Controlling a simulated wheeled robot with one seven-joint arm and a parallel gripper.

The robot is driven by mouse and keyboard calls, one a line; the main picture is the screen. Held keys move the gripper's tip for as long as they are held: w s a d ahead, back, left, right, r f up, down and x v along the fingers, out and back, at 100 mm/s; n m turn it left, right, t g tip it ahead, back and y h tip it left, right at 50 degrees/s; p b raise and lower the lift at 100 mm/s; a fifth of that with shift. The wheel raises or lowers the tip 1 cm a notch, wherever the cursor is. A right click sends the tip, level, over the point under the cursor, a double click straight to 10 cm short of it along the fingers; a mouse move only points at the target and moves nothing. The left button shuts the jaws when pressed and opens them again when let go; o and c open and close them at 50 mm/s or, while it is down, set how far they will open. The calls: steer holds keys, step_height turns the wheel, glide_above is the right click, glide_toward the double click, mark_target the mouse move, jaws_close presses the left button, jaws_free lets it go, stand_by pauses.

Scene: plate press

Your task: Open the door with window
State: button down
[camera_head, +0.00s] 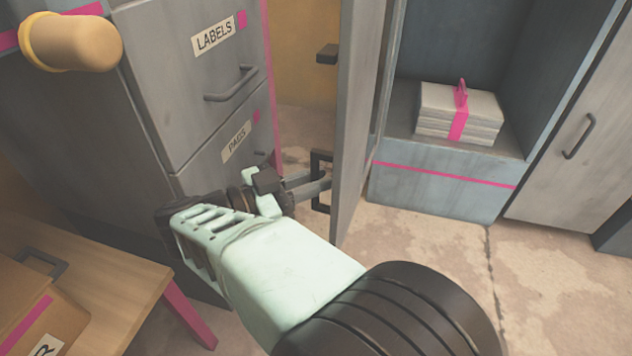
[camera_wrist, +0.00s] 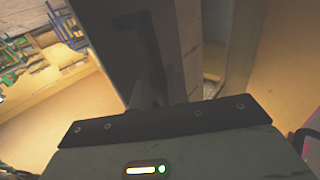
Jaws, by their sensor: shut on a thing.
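The door (camera_head: 353,120) is a tall grey panel, seen at a steep angle in the head view, with what looks like a glazed part along its right side. It stands out at an angle, with a gap to its left showing an ochre wall. Its dark bracket handle (camera_head: 321,156) is on the left face. My gripper (camera_head: 318,186) reaches in from the left and is shut on this handle; the fingertips are partly hidden. In the wrist view, the door's dark grey panel (camera_wrist: 110,40) rises above the gripper body, and the grip itself is too dark to make out.
A grey drawer cabinet (camera_head: 185,75) stands close on the left. A blue shelf unit (camera_head: 440,185) with a strapped paper stack (camera_head: 460,115) is right of the door. A wooden table (camera_head: 100,275) with a box is at lower left. Floor (camera_head: 430,260) is clear at lower right.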

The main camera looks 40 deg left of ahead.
steer(key=shift+w+r, duration=0.2)
steer(key=shift+w, duration=0.25)
steer(key=c, duration=1.5)
jaws_free()
steer(key=shift+o, duration=0.2)
steer(key=shift+s+f, duration=0.1)
steer(key=v, duration=0.7)
steer(key=shift+s, duration=0.25)
